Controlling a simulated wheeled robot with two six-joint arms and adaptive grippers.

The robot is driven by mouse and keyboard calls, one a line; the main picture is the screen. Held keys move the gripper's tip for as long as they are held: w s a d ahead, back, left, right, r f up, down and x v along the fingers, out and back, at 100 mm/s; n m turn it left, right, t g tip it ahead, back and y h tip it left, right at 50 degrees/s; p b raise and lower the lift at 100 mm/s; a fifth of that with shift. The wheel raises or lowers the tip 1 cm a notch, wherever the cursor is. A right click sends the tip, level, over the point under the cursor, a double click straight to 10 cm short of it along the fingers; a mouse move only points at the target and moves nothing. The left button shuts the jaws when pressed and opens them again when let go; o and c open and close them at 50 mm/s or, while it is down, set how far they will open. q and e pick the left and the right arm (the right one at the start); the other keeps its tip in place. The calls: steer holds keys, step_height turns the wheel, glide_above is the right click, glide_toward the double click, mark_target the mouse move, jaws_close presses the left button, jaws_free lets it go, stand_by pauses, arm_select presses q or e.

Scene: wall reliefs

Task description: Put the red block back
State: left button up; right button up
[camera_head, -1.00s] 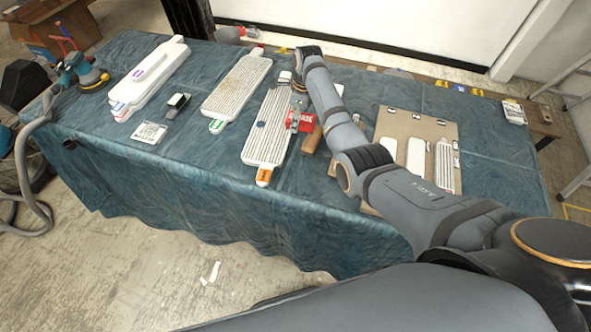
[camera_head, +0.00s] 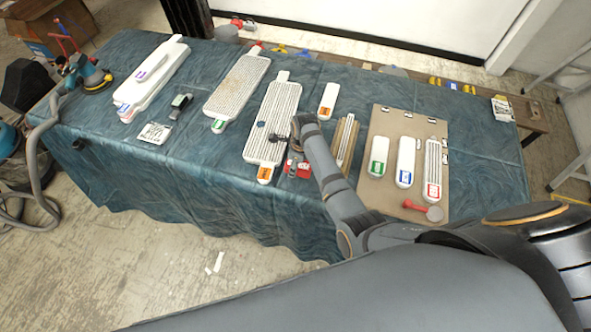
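The red block (camera_head: 304,170), with white on it, is in the head view, just right of the lower end of the long ribbed white panel with an orange label (camera_head: 269,135). My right gripper (camera_head: 293,163) reaches in from the right, and its small fingers are at the block. It appears shut on the block, though the fingers are partly hidden. I cannot tell whether the block touches the blue cloth. My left gripper is not in view.
More white panels (camera_head: 237,88) (camera_head: 153,76) lie to the left on the blue-covered table (camera_head: 215,165). A brown board (camera_head: 383,121) at the right bears several white pieces with coloured labels. A red round-ended tool (camera_head: 434,213) lies at its front edge.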

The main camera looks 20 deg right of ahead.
mark_target(300, 167)
steer(key=shift+s+f, duration=0.15)
steer(key=f, duration=0.2)
steer(key=shift+s+a+f, duration=0.15)
steer(key=shift+s+f, duration=0.15)
steer(key=shift+f, duration=0.55)
steer(key=shift+f, duration=0.1)
steer(key=o, duration=1.6)
steer(key=r, duration=0.8)
steer(key=d+r, duration=0.1)
steer(key=r, duration=0.3)
steer(key=shift+s+d+r, duration=0.1)
steer(key=shift+s, duration=0.3)
